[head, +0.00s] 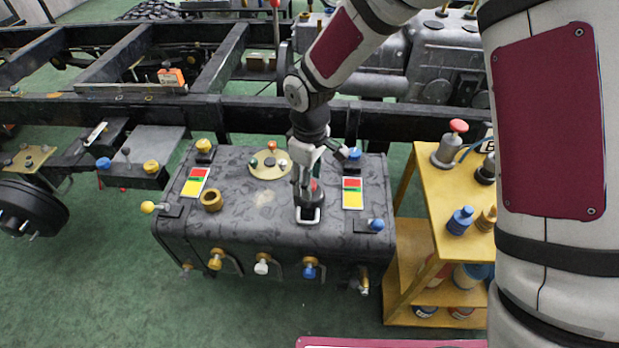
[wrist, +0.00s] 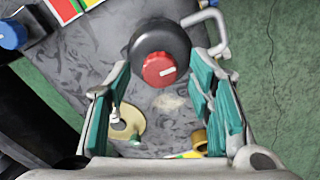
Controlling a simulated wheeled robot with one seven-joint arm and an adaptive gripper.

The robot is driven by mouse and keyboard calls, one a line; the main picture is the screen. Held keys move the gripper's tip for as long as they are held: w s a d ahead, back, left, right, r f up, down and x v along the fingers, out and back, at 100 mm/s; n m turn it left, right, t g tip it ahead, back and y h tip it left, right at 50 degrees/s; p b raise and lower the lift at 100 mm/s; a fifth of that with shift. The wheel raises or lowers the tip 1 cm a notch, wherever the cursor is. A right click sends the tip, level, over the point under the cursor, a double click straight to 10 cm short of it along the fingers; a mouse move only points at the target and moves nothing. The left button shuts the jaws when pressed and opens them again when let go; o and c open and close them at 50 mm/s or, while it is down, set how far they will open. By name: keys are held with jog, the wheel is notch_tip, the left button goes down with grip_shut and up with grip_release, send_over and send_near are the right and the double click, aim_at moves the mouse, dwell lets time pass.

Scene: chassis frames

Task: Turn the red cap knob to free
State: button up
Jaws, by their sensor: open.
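The red cap knob (wrist: 159,69) sits on a round black body (wrist: 160,42) and has a short white mark on its face. In the head view, a bit of the red knob (head: 314,184) shows beside my gripper (head: 306,178), above the black body (head: 312,207) on the dark tank's top (head: 250,225). In the wrist view, my gripper (wrist: 160,65) is open, its teal-padded fingers on either side of the knob with gaps showing. I cannot tell how low the fingertips are against the cap.
A metal loop handle (wrist: 215,25) stands beside the black body. A brass ring (head: 211,200), a round plate (head: 270,164) with small fittings and red-yellow labels (head: 353,193) are on the tank top. A yellow shelf (head: 440,190) with several fittings stands at right.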

notch_tip(320, 180, up, 12)
dwell(0.5)
jog(key=shift+f, duration=0.1)
jog(key=s+d+r+m+t+h+p, duration=0.1)
jog(key=s+d+r+m+p, duration=0.2)
jog(key=s+d+r, duration=0.35)
jog(key=s+d+r+m+t+p, duration=0.1)
jog(key=s+d+r+m+p, duration=0.25)
jog(key=d+r, duration=0.55)
jog(key=s+d+r+m+t+p, duration=0.1)
jog(key=s+d+r+m+p, duration=0.1)
jog(key=s+r, duration=0.3)
jog(key=s+d+r+m+t+y+p, duration=0.1)
jog(key=s+d+r+m+p, duration=0.2)
jog(key=s, duration=1.1)
notch_tip(320, 180, up, 2)
jog(key=shift+d+r+m, duration=0.1)
jog(key=shift+d+m, duration=0.45)
jog(key=shift+d, duration=0.1)
